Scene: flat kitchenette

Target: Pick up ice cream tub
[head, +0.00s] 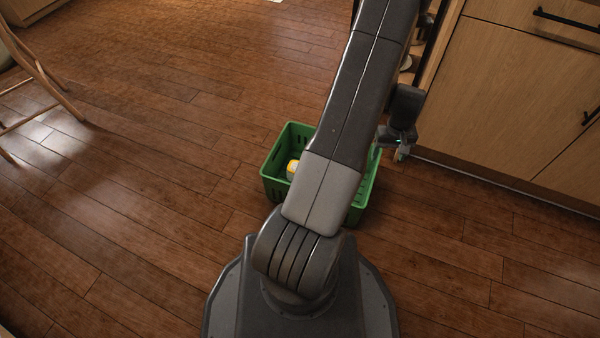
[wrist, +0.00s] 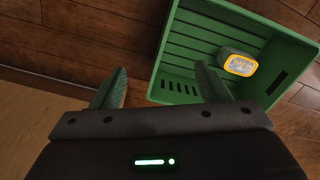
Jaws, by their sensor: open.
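The ice cream tub appears to be the small white tub with a yellow-rimmed lid (head: 292,168) inside the green basket (head: 273,179) on the floor. In the wrist view the tub (wrist: 240,65) lies near one inner wall of the basket (wrist: 188,62). My gripper (wrist: 158,85) is open and empty, its two fingers spread. The tub is to the right of the fingers, not between them. In the head view my gripper (head: 388,153) is at the right edge of the basket, and my arm hides part of the basket.
Wooden cabinets (head: 500,95) with black handles stand on the right, close to my gripper. A wooden chair (head: 38,80) stands at the far left. The wood floor (head: 140,190) left of the basket is clear.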

